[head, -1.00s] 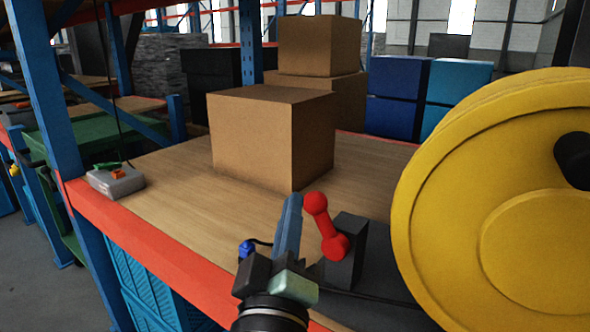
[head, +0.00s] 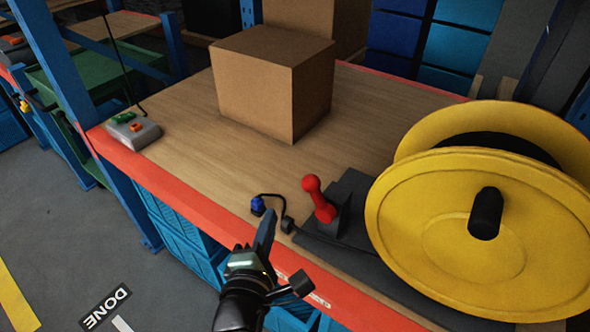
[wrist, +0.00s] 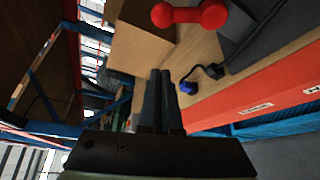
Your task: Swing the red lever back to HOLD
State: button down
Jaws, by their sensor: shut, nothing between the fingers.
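The red lever (head: 319,199) stands on a dark block at the front of the wooden shelf, left of the yellow reel, its round knob up and leaning a little left. In the wrist view the red lever (wrist: 190,14) lies across the top, beyond and to the right of the fingers. My gripper (head: 266,222) is shut and empty, in front of the shelf's orange edge and left of the lever, apart from it. In the wrist view my gripper (wrist: 160,75) has its two dark fingers together. I cannot read a HOLD mark.
A big yellow reel (head: 430,230) stands right of the lever. A cardboard box (head: 255,85) sits behind. A blue plug (head: 257,205) on a black cable lies left of the lever. A grey button box (head: 133,131) is at the left. The orange beam (head: 190,195) edges the shelf.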

aim_at(318, 198)
jog(key=shift+s+a+f+n, duration=0.15)
jog(key=shift+s+n, duration=0.1)
jog(key=shift+n, duration=0.15)
jog(key=shift+w, duration=0.1)
jog(key=w+d+p, duration=0.2)
jog(key=w+d, duration=0.2)
jog(key=w, duration=0.4)
jog(key=shift+w+f, duration=0.15)
jog(key=shift+w, duration=0.05)
jog(key=shift+d, duration=0.15)
dwell(0.5)
jog(key=shift+s+d+m+b, duration=0.15)
jog(key=shift+m+b, duration=0.2)
jog(key=shift+m, duration=0.05)
